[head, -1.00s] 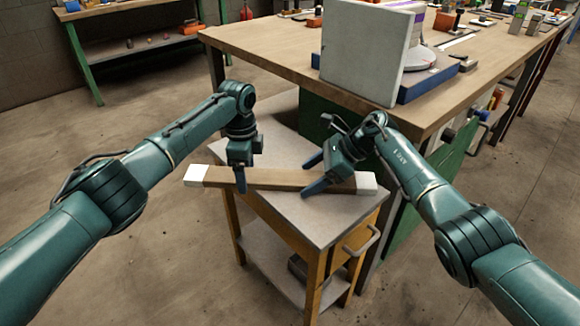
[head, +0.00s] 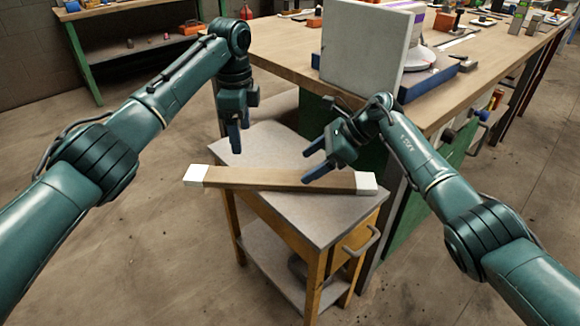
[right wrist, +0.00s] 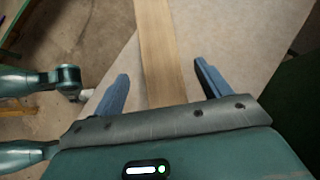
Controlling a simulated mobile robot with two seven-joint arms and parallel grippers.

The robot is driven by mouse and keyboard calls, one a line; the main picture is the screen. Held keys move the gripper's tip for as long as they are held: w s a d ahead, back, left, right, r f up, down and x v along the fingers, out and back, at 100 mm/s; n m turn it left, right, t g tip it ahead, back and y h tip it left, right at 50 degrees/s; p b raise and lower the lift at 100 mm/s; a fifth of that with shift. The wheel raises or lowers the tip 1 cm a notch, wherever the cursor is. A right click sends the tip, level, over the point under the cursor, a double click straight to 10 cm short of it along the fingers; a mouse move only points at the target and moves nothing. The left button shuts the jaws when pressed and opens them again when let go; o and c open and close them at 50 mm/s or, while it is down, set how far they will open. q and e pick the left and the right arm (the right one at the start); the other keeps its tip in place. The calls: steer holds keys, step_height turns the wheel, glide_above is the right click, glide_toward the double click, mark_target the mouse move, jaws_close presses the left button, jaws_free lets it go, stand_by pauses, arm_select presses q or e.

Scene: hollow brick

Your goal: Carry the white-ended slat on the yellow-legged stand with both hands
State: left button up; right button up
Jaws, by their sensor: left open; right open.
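The brown slat (head: 280,179) with white ends lies across the grey top of the yellow-legged stand (head: 312,224). Its left white end (head: 196,174) juts out past the stand's left edge, and its right white end (head: 366,182) is near the right edge. My left gripper (head: 238,143) is open and empty above the slat, clear of it. My right gripper (head: 309,165) is open, its fingers just above the slat's right half. In the right wrist view the slat (right wrist: 160,55) runs between the two spread fingers of the right gripper (right wrist: 160,85); neither visibly grips it.
The stand has a side handle (head: 362,243) and a lower shelf (head: 272,262). Another bench (head: 140,52) is at the back left. The floor at left is open.

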step_height(320, 180, up, 6)
steer(key=shift+f, duration=0.1)
stand_by(0.5)
